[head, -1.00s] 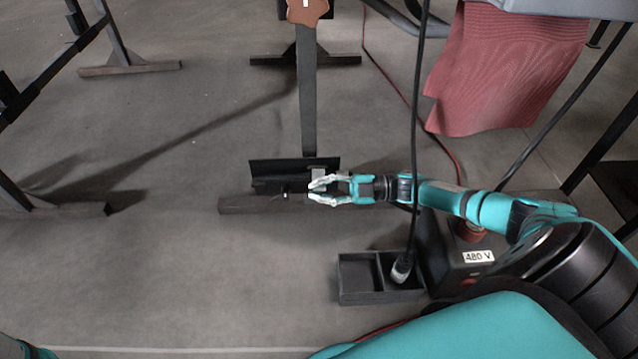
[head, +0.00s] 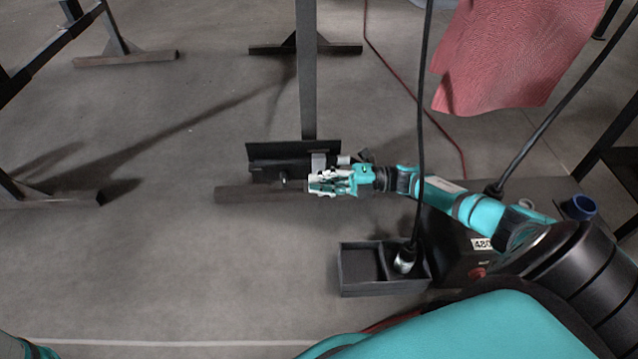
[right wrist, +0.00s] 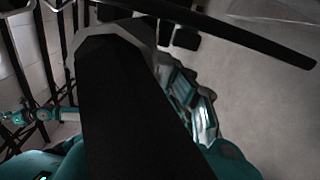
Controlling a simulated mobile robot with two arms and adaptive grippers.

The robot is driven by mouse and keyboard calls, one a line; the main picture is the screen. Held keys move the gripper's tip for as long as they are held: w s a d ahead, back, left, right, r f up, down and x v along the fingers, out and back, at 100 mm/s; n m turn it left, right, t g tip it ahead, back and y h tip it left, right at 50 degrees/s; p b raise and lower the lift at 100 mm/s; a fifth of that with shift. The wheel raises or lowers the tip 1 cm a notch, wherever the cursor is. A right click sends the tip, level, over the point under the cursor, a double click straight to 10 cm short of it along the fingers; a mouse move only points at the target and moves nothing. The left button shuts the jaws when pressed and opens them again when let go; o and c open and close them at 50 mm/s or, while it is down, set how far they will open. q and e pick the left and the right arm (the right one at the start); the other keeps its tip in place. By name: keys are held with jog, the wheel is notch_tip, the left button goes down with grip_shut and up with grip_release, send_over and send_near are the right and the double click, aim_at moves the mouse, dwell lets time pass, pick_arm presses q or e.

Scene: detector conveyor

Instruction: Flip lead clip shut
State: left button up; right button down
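A black bracket (head: 268,152) stands on the foot of a grey post, with a small grey plate (head: 318,161) at its right end. A short metal cylinder (head: 343,160) shows just right of the plate. I cannot tell which of these is the lead clip or whether it is shut. My right gripper (head: 322,184) is just in front of and below the plate, its fingers pointing left. The fingers overlap from above, so their gap and any contact are unclear. My left gripper is out of view.
A black two-compartment tray (head: 358,291) sits in front, with a cable's metal plug (head: 404,262) in its right compartment. A black cable hangs near my right arm.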

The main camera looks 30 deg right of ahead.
jog(key=shift+d+f, duration=0.1)
jog(key=shift+f, duration=0.05)
dwell(0.4)
jog(key=c, duration=1.4)
grip_release()
jog(key=shift+c, duration=0.2)
